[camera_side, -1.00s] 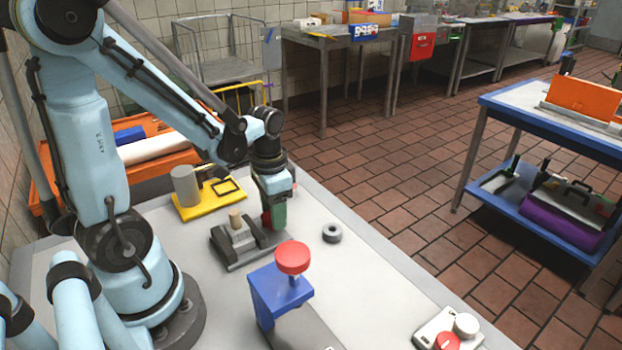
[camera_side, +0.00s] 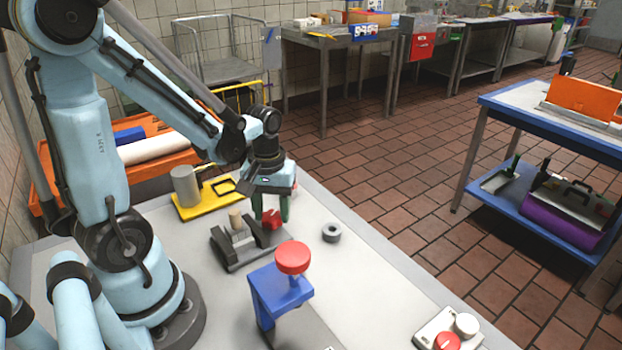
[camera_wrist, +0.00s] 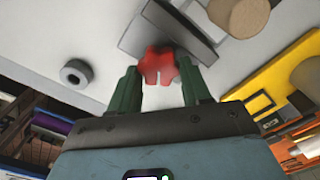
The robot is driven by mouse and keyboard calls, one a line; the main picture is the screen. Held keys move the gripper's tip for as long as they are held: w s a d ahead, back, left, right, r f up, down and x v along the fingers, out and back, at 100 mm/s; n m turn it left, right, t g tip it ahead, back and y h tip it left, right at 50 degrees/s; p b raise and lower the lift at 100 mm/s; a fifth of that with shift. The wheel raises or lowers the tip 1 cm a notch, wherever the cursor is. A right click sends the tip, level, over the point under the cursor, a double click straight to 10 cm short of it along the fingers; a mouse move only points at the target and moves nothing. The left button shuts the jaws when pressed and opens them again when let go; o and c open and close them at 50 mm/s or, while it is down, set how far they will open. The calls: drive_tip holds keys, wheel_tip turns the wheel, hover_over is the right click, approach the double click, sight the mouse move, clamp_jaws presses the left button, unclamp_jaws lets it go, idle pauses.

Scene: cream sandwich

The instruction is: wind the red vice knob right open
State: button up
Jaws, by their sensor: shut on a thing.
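The red vice knob (camera_side: 271,219) is at the right end of the dark grey vice (camera_side: 243,256) on the light table. In the wrist view the lobed red knob (camera_wrist: 162,65) sits between the two green fingers of my gripper (camera_wrist: 163,80). My gripper (camera_side: 270,212) reaches down over the knob in the side view and is shut on it. A tan cylinder (camera_side: 235,218) stands in the vice between its jaws; it also shows in the wrist view (camera_wrist: 243,15). The far finger is partly hidden in the side view.
A yellow tray (camera_side: 190,211) with a grey cylinder lies behind the vice. A dark grey ring (camera_side: 331,233) lies to its right. A blue stand with a red round top (camera_side: 293,257) is in front. A red-and-white button box (camera_side: 447,332) sits near the table's front right.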

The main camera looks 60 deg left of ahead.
drive_tip(key=n, duration=0.3)
drive_tip(key=shift+s+n, duration=0.1)
drive_tip(key=shift+n, duration=0.3)
drive_tip(key=n, duration=0.3)
drive_tip(key=shift+s+d, duration=0.1)
idle(0.8)
drive_tip(key=o, duration=0.8)
drive_tip(key=shift+w+a+r, duration=0.1)
drive_tip(key=shift+a+r, duration=0.05)
drive_tip(key=shift+r, duration=1.05)
drive_tip(key=shift+w+a+r, duration=0.1)
drive_tip(key=shift+a+r, duration=0.05)
drive_tip(key=shift+r, duration=5.65)
wheel_tip(320, 180, up, 12)
hover_over(271, 213)
